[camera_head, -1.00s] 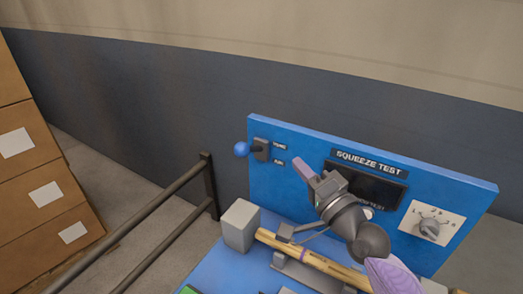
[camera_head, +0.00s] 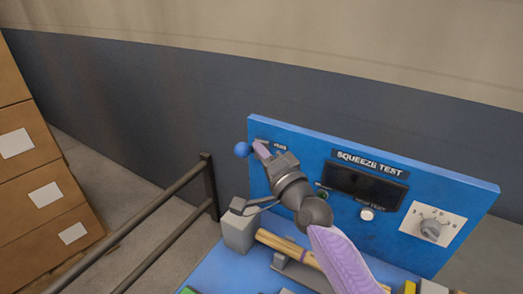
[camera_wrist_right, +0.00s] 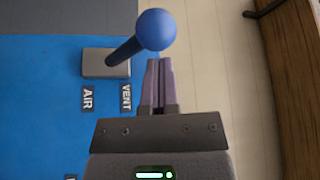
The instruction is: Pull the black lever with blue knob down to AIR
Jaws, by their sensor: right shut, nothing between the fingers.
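The black lever (camera_wrist_right: 122,50) sticks out of a grey base plate (camera_wrist_right: 106,63) and ends in a round blue knob (camera_wrist_right: 156,30). In the wrist view it leans towards the VENT label side, away from the AIR label (camera_wrist_right: 87,98). In the head view the knob (camera_head: 241,149) shows at the panel's upper left, while my right gripper (camera_head: 259,148) hides the lever's base. My right gripper (camera_wrist_right: 158,68) is shut and empty, its purple fingertips close beside the knob. I cannot tell whether they touch. My left gripper is not in view.
The blue panel (camera_head: 290,135) also carries a dark display (camera_head: 365,185), a white button (camera_head: 367,214) and a dial (camera_head: 430,229). A turned wooden piece (camera_head: 275,241) lies below, by a grey block (camera_head: 238,232). A dark railing (camera_head: 165,200) and stacked boxes (camera_head: 35,165) stand left.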

